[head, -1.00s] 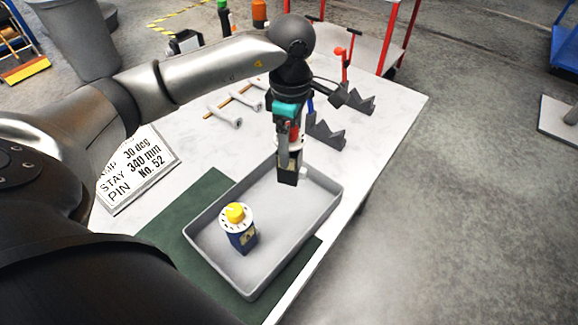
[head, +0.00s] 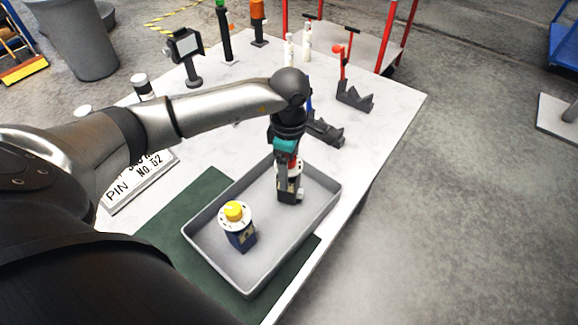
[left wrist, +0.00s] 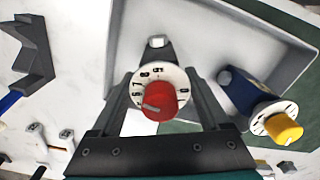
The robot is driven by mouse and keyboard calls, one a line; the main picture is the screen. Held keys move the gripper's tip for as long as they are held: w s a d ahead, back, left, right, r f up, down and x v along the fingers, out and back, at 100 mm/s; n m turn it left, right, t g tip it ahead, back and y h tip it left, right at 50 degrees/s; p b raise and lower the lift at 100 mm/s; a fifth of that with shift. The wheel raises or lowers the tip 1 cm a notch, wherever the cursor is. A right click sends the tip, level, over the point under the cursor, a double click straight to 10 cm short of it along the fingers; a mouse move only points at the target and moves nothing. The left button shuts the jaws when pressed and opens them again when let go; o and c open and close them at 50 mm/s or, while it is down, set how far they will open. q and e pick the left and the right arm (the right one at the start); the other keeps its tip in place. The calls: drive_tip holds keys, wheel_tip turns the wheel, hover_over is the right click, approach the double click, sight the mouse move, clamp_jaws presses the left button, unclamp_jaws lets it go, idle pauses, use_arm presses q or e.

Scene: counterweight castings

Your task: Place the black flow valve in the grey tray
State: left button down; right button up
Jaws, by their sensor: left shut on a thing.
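The black flow valve (head: 293,197) has a white dial with a red knob, seen from above in the left wrist view (left wrist: 150,74). My left gripper (head: 287,178) is shut on it, one finger on each side, and holds it upright inside the right-hand part of the grey tray (head: 218,265). The valve's base is low, near the tray floor; I cannot tell whether it touches. A blue valve (head: 242,238) with a yellow knob stands in the tray's near left part, apart from the black one. It also shows in the left wrist view (left wrist: 240,92). My right gripper is not in view.
The tray rests partly on a green mat (head: 180,220). A lettered plate (head: 130,190) lies left of it. Dark notched blocks (head: 355,97) stand behind the tray. A small screen on a stand (head: 187,50) is further back. The table's right edge is close to the tray.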

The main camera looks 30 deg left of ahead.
use_arm(q)
drive_tip(key=shift+f, duration=0.15)
unclamp_jaws()
wheel_tip(320, 180, up, 12)
drive_tip(key=shift+r, duration=0.2)
idle(0.6)
